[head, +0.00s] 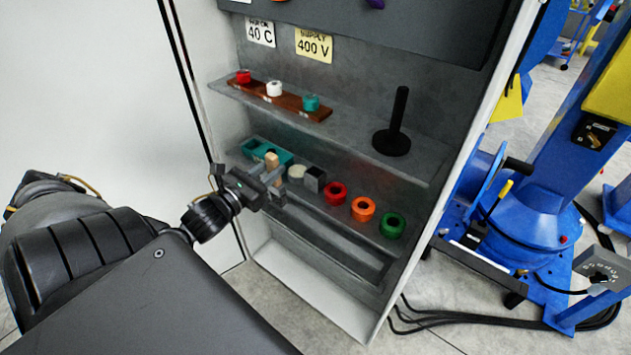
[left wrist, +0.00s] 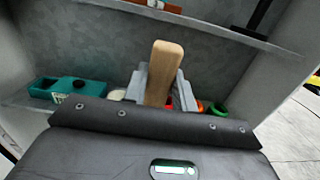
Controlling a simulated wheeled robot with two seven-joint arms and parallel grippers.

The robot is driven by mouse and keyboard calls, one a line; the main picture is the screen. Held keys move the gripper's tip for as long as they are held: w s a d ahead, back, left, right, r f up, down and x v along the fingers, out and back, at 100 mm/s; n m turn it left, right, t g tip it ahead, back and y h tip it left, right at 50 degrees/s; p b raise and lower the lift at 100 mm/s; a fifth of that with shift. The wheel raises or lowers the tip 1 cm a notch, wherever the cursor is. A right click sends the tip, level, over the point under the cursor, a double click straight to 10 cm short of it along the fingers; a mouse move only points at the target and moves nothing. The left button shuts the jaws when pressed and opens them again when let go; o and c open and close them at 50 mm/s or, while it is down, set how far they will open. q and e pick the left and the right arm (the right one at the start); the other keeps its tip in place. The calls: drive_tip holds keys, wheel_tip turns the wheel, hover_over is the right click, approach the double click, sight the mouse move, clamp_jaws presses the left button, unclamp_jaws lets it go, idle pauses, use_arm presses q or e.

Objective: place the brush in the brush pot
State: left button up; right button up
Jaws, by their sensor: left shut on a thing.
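My left gripper (head: 272,183) is shut on the brush (head: 271,160) in front of the lower shelf. Only the brush's pale wooden handle shows clearly, pointing up between the fingers; its lower end is hidden. In the left wrist view the handle (left wrist: 163,70) stands between the grey fingers, tilted slightly. A small dark open-topped square pot (head: 315,179), which looks like the brush pot, stands on the lower shelf just right of the gripper, apart from it. My right gripper is not in view.
A teal holder (head: 256,148) and a pale round piece (head: 297,171) lie beside the gripper. Red (head: 335,193), orange (head: 363,208) and green (head: 392,225) rings are farther right. The upper shelf (head: 350,138) overhangs with a rack (head: 290,100) and a black post (head: 398,115).

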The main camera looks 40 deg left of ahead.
use_arm(q)
drive_tip(key=shift+s+a+y, duration=0.2)
drive_tip(key=shift+a+y, duration=0.2)
drive_tip(key=shift+w, duration=0.2)
drive_tip(key=w+p, duration=0.5)
drive_tip(key=w, duration=1.3)
wheel_tip(320, 180, down, 7)
drive_tip(key=p, duration=0.1)
drive_tip(key=shift+s+a, duration=0.2)
drive_tip(key=shift+f, duration=0.1)
drive_tip(key=shift+f, duration=0.15)
drive_tip(key=o, duration=1)
